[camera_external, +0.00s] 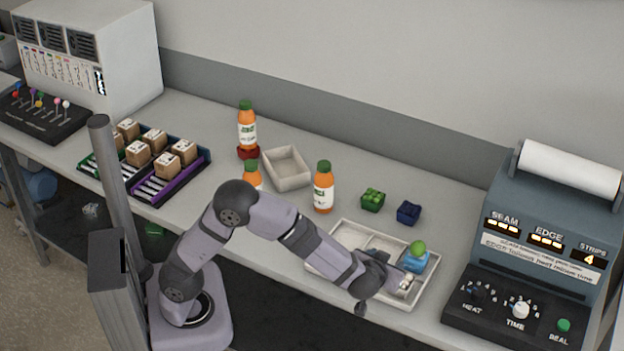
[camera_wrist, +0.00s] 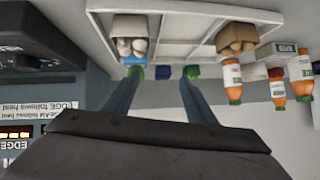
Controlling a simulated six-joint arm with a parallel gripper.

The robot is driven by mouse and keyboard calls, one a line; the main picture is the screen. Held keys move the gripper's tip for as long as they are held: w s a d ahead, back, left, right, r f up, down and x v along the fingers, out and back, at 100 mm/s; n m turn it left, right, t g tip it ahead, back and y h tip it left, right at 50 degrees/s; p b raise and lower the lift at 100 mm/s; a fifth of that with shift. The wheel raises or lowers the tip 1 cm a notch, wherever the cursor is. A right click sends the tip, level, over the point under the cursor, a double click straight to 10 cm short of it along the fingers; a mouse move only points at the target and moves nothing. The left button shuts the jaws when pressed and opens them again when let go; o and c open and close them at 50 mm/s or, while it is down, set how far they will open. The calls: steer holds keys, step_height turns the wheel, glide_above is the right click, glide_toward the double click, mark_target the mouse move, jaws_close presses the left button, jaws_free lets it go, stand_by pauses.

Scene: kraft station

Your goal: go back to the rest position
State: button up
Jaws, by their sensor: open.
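My gripper (camera_external: 388,277) is over the right part of the white divided tray (camera_external: 328,233), at the end of my bent arm. In the wrist view the two fingers of my gripper (camera_wrist: 158,77) are spread, with nothing between them. The tray also shows in the wrist view (camera_wrist: 188,12), upside down. A blue container (camera_external: 415,262) with a green round item (camera_external: 418,247) stands in the tray's right end, beside my gripper. My wrist hides part of the tray in the external view.
Orange bottles (camera_external: 323,187), an empty pale tray (camera_external: 286,168), a green punnet (camera_external: 373,200) and a blue punnet (camera_external: 408,213) stand behind my arm. A sealing machine (camera_external: 545,240) is at right. Boxes in a coloured rack (camera_external: 185,200) are at left. A grey post (camera_external: 115,185) stands near my base.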

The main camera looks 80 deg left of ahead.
steer(key=s+a+f+m+g, duration=0.1)
steer(key=s, duration=0.2)
steer(key=s+a+f+m+g+h, duration=0.1)
steer(key=s+a, duration=0.1)
steer(key=s, duration=0.1)
steer(key=s+a+f+g+h+p, duration=0.1)
steer(key=s, duration=0.2)
steer(key=shift+s+a+f+m+g, duration=0.1)
steer(key=shift+s+a+m+g, duration=0.15)
steer(key=shift+s+m+g, duration=0.15)
steer(key=s+d+f+m+g+h+p, duration=0.1)
steer(key=s+m+h, duration=0.2)
steer(key=s, duration=0.5)
steer(key=s+d+f+m+g+h+p, duration=0.1)
steer(key=s+h, duration=0.3)
steer(key=s, duration=0.5)
steer(key=shift+d+f+m+g, duration=0.4)
steer(key=shift+d+f+m, duration=0.4)
steer(key=shift+m, duration=0.1)
